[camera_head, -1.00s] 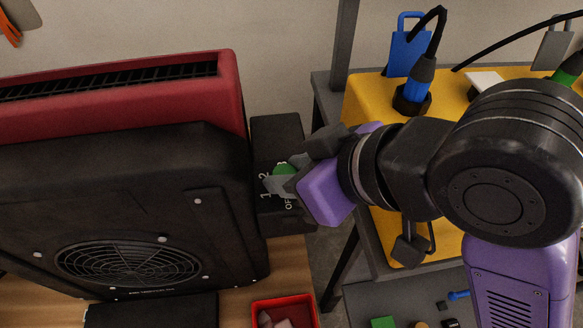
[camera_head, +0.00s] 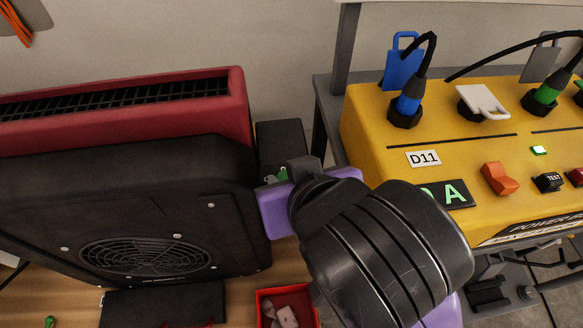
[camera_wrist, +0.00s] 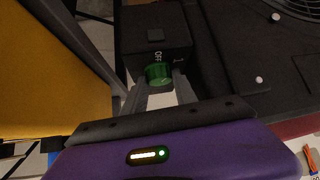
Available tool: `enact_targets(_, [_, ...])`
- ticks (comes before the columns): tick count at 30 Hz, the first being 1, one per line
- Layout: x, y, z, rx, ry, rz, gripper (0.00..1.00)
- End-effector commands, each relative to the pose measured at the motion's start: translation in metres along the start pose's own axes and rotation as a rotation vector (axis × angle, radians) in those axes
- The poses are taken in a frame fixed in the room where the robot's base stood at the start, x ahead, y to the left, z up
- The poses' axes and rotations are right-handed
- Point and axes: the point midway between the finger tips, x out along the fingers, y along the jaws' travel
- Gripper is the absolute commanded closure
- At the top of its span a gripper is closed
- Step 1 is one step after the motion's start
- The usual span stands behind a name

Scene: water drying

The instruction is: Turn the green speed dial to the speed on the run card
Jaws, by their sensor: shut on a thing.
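The green speed dial (camera_wrist: 158,75) is on the black control box (camera_wrist: 155,38) beside the heater-like machine. In the wrist view, "OFF" and "1" show on the box by the dial. My gripper (camera_wrist: 160,88) has a grey finger on each side of the dial and is shut on it. The dial's exact setting cannot be read. I cannot make out a run card.
The red and black machine (camera_head: 120,190) with a round grille stands close on the left. A red bin (camera_head: 262,303) sits below my gripper. On the right is a yellow power box (camera_head: 372,130) with plugs, switches and a "D11" label (camera_head: 423,158).

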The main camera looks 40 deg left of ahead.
Motion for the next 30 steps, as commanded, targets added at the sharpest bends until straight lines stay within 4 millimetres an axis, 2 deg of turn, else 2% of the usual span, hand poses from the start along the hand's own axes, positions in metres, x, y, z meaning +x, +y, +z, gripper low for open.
enact_targets(20, [0.0001, -0.0009, -0.0001, 0.053, 0.001, 0.053, 1.00])
enact_targets(21, [0.0001, -0.0009, -0.0001, 0.053, 0.001, 0.053, 0.60])
enact_targets(23, [0.0001, -0.0009, -0.0002, 0.053, 0.001, 0.053, 0.49])
enact_targets(24, [0.0001, -0.0009, -0.0001, 0.053, 0.001, 0.053, 0.45])
enact_targets(30, [0.0002, -0.0009, -0.0001, 0.052, 0.001, 0.053, 0.45])
